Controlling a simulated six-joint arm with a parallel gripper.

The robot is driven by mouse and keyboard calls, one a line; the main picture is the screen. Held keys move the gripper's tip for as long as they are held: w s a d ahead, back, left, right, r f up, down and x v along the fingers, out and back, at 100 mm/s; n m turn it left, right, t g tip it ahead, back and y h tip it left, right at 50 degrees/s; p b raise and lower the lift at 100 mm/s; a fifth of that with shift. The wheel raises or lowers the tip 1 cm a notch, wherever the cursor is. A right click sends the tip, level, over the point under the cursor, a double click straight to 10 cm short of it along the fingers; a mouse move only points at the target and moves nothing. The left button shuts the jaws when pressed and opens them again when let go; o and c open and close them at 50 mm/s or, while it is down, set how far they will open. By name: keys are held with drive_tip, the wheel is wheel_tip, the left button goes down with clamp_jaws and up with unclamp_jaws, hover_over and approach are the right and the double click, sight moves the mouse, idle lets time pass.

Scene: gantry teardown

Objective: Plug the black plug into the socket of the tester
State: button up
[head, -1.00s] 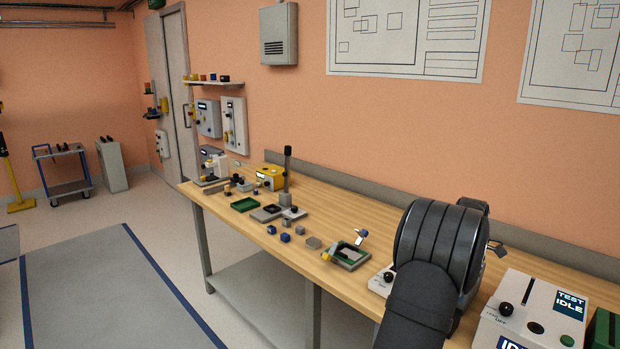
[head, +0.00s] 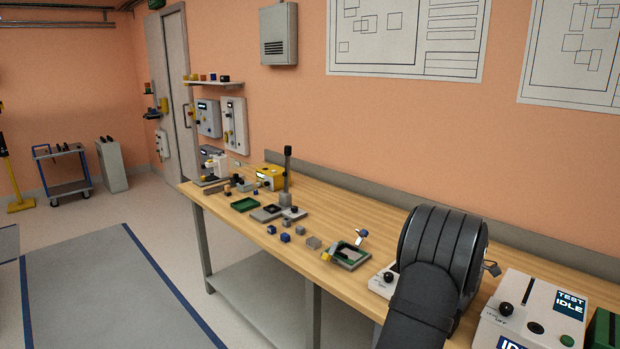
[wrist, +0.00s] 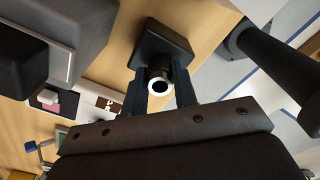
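The black plug (wrist: 163,45) is a dark square block with a short barrel and a white ring. In the wrist view it sits between the two dark fingers of my gripper (wrist: 161,78), which appear shut on it. In the head view the gripper (head: 488,265) is mostly hidden behind my arm, and the plug (head: 494,269) shows small at its right edge, above the bench and apart from the tester. The tester (head: 553,320) is a white box at the lower right with TEST IDLE labels, a black knob and a green button. A dark round opening (head: 535,328), possibly the socket, shows on its top.
The wooden bench (head: 400,211) runs along the wall. A white box with a black knob (head: 388,277) stands left of my arm, and a green box (head: 605,328) right of the tester. A tray (head: 349,256) and several small parts lie farther left.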

clamp_jaws()
drive_tip(key=shift+r, duration=0.15)
drive_tip(key=shift+r, duration=3.25)
